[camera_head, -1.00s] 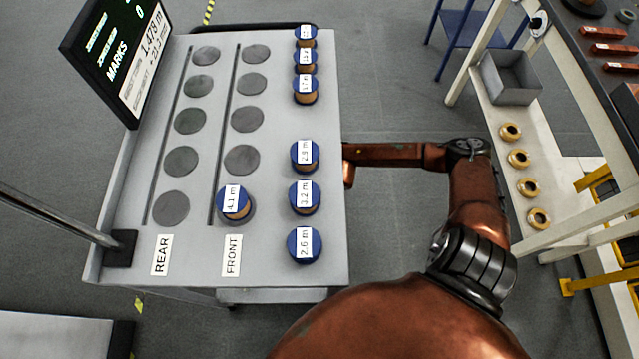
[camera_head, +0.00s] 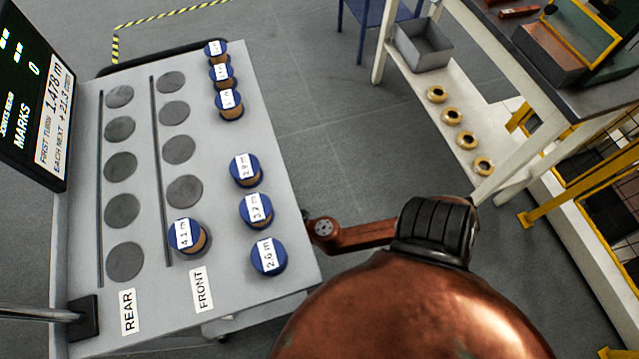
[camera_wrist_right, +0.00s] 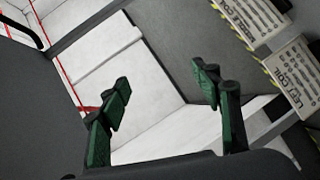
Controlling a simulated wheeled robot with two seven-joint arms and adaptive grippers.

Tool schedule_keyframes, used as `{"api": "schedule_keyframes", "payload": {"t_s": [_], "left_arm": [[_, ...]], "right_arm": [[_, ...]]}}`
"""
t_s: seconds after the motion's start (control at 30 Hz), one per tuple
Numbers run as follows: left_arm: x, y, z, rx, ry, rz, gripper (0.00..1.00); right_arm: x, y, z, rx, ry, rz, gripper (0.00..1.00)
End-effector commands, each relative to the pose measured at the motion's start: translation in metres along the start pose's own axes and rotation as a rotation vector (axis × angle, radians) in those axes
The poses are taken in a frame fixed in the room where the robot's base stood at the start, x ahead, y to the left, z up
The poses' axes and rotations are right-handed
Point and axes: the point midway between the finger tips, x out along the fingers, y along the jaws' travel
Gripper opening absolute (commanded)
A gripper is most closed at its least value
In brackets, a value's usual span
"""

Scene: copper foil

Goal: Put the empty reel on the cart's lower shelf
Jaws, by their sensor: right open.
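The cart (camera_head: 85,235) stands at the left of the head view, with several blue-topped, labelled reels on its top. The reel labelled 4.1 m (camera_head: 187,237) is in the FRONT row; the others, such as the 2.6 m reel (camera_head: 268,257), line the right side. I cannot pick out an empty reel. The cart's lower shelf is hidden under its top in the head view. My left gripper is not in view.
A display (camera_head: 35,95) stands at the cart's left. A workbench at the upper right has a grey bin (camera_head: 424,45) and several tan rings, such as one ring (camera_head: 466,140), on its low shelf. Grey floor (camera_head: 345,120) lies clear between cart and bench.

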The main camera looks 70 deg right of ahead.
Motion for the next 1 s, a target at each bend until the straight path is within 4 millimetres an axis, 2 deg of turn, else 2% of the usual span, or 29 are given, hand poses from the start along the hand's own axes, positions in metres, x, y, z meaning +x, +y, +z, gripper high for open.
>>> {"api": "schedule_keyframes", "payload": {"t_s": [0.03, 0.07, 0.1, 0.17, 0.2, 0.27, 0.33, 0.4, 0.5, 0.6, 0.67, 1.0], "left_arm": [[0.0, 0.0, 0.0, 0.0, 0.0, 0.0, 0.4], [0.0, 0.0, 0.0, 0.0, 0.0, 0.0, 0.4], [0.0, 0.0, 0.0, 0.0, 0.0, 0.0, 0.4], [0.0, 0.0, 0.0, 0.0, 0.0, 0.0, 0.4], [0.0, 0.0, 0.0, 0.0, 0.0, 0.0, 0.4], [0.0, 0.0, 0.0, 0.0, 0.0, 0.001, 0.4], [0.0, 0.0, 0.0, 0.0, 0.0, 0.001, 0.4], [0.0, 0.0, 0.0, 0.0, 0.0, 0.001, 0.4], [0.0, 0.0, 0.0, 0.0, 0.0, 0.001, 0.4], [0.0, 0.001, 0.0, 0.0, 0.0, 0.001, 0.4], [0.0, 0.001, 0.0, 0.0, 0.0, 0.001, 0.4], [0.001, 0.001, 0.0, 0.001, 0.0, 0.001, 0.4]], "right_arm": [[-0.02, -0.011, 0.034, 0.173, -0.152, -0.026, 0.58], [-0.033, -0.022, 0.054, 0.269, -0.243, -0.05, 0.58], [-0.055, -0.042, 0.079, 0.393, -0.364, -0.093, 0.58], [-0.092, -0.079, 0.105, 0.564, -0.534, -0.174, 0.58], [-0.119, -0.105, 0.115, 0.666, -0.634, -0.237, 0.58], [-0.16, -0.143, 0.118, 0.806, -0.766, -0.34, 0.58], [-0.205, -0.181, 0.108, 0.942, -0.886, -0.463, 0.58], [-0.243, -0.209, 0.091, 1.053, -0.973, -0.58, 0.58], [-0.282, -0.233, 0.063, 1.163, -1.046, -0.714, 0.58], [-0.304, -0.243, 0.045, 1.222, -1.08, -0.796, 0.58], [-0.31, -0.246, 0.039, 1.238, -1.087, -0.821, 0.58], [-0.312, -0.247, 0.037, 1.242, -1.089, -0.831, 0.58]]}}
